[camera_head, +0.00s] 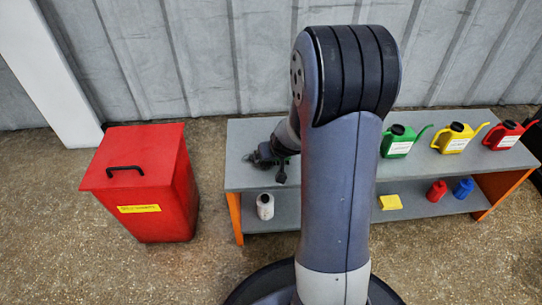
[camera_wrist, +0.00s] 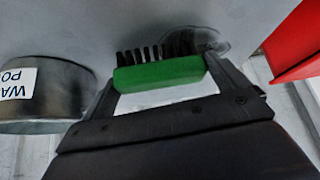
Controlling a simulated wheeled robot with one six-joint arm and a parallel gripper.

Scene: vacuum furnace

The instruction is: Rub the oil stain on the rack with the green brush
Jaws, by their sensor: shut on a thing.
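My gripper (camera_wrist: 160,86) is shut on the green brush (camera_wrist: 158,76), with one finger at each end of its green block. The dark bristles point up in the wrist view, toward the grey surface of the rack (camera_wrist: 60,25). A dark, translucent round patch (camera_wrist: 222,46) shows just behind the bristles; it looks like the oil stain. Whether the bristles touch it I cannot tell.
A red bin (camera_head: 145,180) stands left of the rack. Green (camera_head: 398,143), yellow (camera_head: 455,138) and red (camera_head: 503,135) cans stand on top at the right. A white bottle (camera_head: 265,206) is on the lower shelf. A dark labelled pot (camera_wrist: 70,95) is near the brush.

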